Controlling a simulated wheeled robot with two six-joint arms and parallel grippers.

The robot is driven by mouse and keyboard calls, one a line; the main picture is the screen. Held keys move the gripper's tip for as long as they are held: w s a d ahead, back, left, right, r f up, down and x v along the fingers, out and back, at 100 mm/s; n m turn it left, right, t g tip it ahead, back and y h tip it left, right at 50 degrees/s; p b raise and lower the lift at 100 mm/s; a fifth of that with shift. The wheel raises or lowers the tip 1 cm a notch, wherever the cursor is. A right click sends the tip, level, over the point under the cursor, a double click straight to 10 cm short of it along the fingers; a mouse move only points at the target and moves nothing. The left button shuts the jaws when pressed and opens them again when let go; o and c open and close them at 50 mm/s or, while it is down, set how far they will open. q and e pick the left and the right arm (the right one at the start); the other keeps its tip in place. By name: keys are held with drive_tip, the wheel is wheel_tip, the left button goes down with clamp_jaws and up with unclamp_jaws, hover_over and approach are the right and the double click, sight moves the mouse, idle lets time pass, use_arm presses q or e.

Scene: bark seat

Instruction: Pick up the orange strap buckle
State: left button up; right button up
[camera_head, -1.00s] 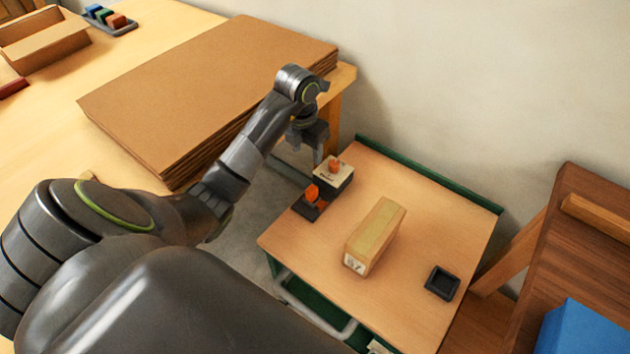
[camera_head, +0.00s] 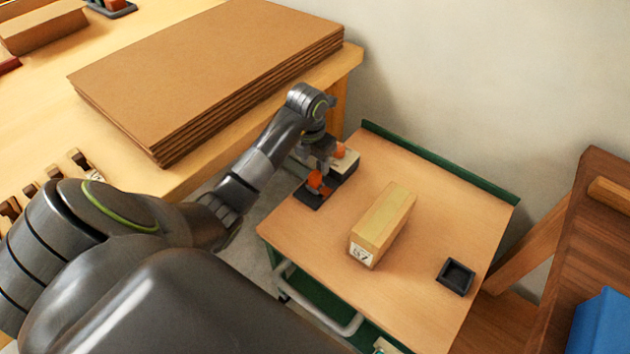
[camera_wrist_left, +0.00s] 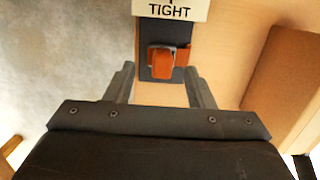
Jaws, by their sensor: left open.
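The orange strap buckle (camera_head: 316,181) sits on a dark base (camera_head: 308,195) at the left edge of the small wooden-topped cart. In the left wrist view the orange buckle (camera_wrist_left: 163,61) lies on its dark plate, just ahead of the fingertips and roughly centred between them. My left gripper (camera_head: 318,165) is open, above and close to the buckle, and partly covers it in the head view. Its two fingers also show in the left wrist view (camera_wrist_left: 158,84), with nothing between them. My right gripper is not in view.
A pale block reading "TIGHT" (camera_wrist_left: 170,10) adjoins the buckle's plate; an orange knob (camera_head: 340,151) shows there. Cardboard sheets (camera_head: 200,75) are stacked on the workbench left.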

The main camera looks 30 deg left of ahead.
sight(315, 174)
use_arm(q)
drive_tip(key=f, duration=0.4)
drive_tip(key=shift+s+d, duration=0.2)
drive_tip(key=shift+w+f, duration=0.1)
drive_tip(key=shift+f, duration=0.4)
drive_tip(key=shift+r, duration=0.1)
clamp_jaws()
